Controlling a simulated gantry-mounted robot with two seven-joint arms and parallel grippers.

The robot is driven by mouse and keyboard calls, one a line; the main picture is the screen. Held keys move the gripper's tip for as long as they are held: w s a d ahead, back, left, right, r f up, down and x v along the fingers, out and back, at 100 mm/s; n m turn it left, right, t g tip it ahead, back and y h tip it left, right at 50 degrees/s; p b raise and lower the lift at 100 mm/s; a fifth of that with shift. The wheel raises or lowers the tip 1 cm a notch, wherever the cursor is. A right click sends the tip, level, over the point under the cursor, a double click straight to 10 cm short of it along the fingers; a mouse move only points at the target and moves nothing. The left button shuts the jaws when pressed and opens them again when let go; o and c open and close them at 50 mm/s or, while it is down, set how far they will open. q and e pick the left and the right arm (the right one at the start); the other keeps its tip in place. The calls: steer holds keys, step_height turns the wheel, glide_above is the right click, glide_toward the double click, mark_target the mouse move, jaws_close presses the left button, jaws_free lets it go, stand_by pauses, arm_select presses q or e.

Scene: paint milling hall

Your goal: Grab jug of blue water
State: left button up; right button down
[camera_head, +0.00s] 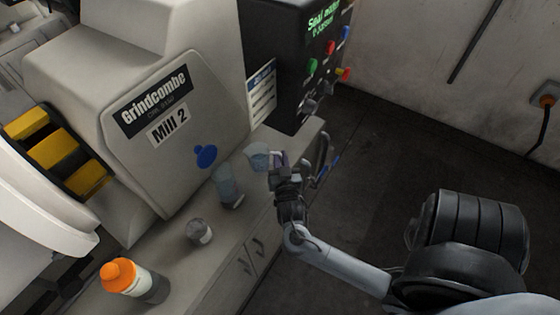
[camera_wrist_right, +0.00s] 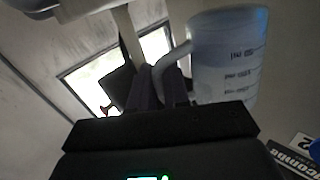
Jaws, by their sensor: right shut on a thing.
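A clear jug (camera_head: 257,156) with a faint blue tint is at the far end of the counter in the head view. In the right wrist view the jug (camera_wrist_right: 222,60) shows dark measuring marks and a pale handle (camera_wrist_right: 170,62). My right gripper (camera_head: 278,161) is beside the jug, on its handle side. In the wrist view its fingers (camera_wrist_right: 162,84) are closed about the handle. I cannot tell whether the jug's base touches the counter. My left gripper is not in view.
A bluish clear container (camera_head: 227,188), a small jar (camera_head: 199,232) and an orange-capped bottle (camera_head: 140,284) stand along the counter (camera_head: 212,270). The Mill 2 machine (camera_head: 185,75) rises behind them. A dark control box (camera_head: 290,60) is beyond the jug. Open floor lies to the right.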

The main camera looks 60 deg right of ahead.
step_height(320, 180, up, 4)
steer(key=shift+r+p, duration=0.2)
steer(key=shift+p, duration=0.1)
steer(key=s+a, duration=0.1)
steer(key=s, duration=1.8)
steer(key=shift+s+a+f, duration=0.15)
steer(key=shift+a, duration=0.05)
steer(key=shift+s, duration=0.1)
stand_by(0.6)
